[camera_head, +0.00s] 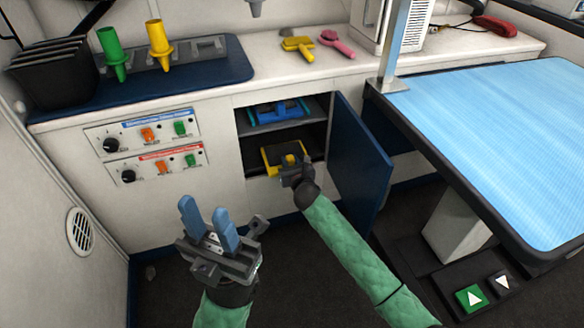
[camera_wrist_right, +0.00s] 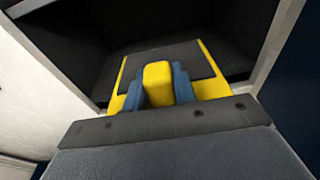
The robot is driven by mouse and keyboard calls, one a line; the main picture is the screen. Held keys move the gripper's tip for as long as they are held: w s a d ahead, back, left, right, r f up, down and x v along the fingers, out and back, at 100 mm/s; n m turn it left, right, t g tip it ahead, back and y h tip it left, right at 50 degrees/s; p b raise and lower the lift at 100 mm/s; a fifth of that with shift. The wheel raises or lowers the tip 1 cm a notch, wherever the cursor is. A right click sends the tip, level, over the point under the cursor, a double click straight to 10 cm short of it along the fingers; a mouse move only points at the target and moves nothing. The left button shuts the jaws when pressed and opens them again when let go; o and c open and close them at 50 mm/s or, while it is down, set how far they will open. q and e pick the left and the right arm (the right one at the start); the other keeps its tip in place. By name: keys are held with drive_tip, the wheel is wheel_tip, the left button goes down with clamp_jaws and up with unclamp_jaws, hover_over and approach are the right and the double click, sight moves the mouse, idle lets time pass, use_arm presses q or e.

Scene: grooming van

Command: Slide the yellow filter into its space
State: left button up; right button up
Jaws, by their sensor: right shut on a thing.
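The yellow filter (camera_head: 274,156) is a yellow frame with a dark panel and a raised yellow handle. It lies partly in the lower opening of the cabinet, below a blue filter (camera_head: 277,112) on the upper shelf. My right gripper (camera_head: 292,165) is shut on the filter's handle. In the right wrist view the blue fingers grip both sides of the handle, and the yellow filter (camera_wrist_right: 212,90) is at the mouth of the dark space.
The cabinet's blue door (camera_head: 358,160) stands open to the right of the opening, close to my right arm. Control panels (camera_head: 147,147) are on the left. The blue-topped table (camera_head: 490,130) is at the right. Floor in front of the cabinet is clear.

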sight(281, 147)
drive_tip(key=shift+w+a, duration=0.1)
drive_tip(key=shift+w, duration=0.25)
drive_tip(key=shift+x, duration=0.8)
drive_tip(key=shift+a+r+b+x, duration=0.1)
drive_tip(key=shift+r+b+x, duration=0.1)
drive_tip(key=shift+x, duration=1.3)
drive_tip(key=shift+a+r+b+x, duration=0.1)
drive_tip(key=shift+r+x, duration=0.1)
drive_tip(key=shift+x, duration=1.3)
drive_tip(key=shift+a+r+b+x, duration=0.1)
drive_tip(key=shift+r+x, duration=0.1)
drive_tip(key=shift+x, duration=1.25)
drive_tip(key=shift+w, duration=0.1)
drive_tip(key=shift+d+f, duration=0.1)
drive_tip(key=shift+f, duration=0.35)
drive_tip(key=o, duration=1.1)
